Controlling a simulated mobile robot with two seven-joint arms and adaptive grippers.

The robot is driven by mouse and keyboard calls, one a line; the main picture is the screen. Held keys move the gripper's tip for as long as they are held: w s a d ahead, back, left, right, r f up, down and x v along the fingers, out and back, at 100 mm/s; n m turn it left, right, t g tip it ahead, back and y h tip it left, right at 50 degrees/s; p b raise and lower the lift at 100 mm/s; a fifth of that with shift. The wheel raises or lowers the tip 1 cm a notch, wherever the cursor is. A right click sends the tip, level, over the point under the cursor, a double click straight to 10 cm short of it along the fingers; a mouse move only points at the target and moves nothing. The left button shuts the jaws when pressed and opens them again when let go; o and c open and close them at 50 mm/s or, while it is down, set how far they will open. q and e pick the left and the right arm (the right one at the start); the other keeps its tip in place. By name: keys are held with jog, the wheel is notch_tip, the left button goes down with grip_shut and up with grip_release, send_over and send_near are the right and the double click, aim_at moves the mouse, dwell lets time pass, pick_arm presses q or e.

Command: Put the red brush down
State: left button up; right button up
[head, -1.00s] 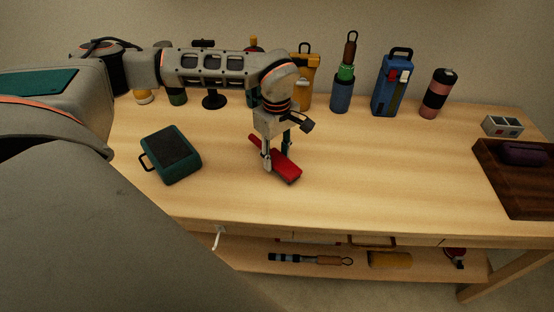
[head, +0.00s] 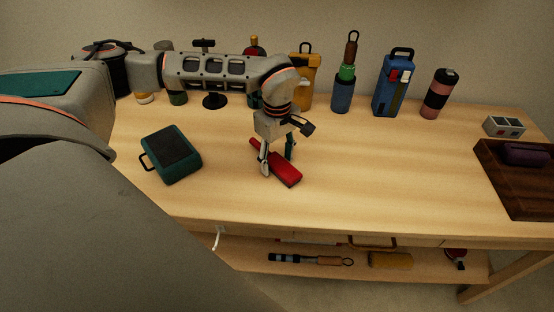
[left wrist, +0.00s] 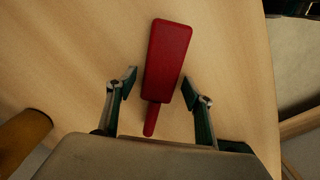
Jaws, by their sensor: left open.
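The red brush (head: 284,169) lies on the wooden table top (head: 350,185) near its front middle. In the left wrist view the red brush (left wrist: 166,62) lies between the two fingers, with its narrow handle toward the palm and its wide part pointing away. My left gripper (head: 277,163) is over the brush, its fingers on either side of it. In the left wrist view the left gripper (left wrist: 160,84) is open, with a gap between each finger and the brush. My right gripper is not in view.
A teal box with a dark top (head: 171,153) stands left of the brush. A blue bottle (head: 341,92), a blue case (head: 394,84) and a pink-black bottle (head: 438,94) stand along the back. A dark wooden tray (head: 505,178) is at right. The table between is clear.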

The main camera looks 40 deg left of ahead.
aim_at(277, 162)
pick_arm(q)
notch_tip(277, 162, up, 12)
jog(key=p, duration=0.1)
jog(key=shift+p, duration=0.3)
jog(key=shift+f, duration=0.15)
dwell(0.3)
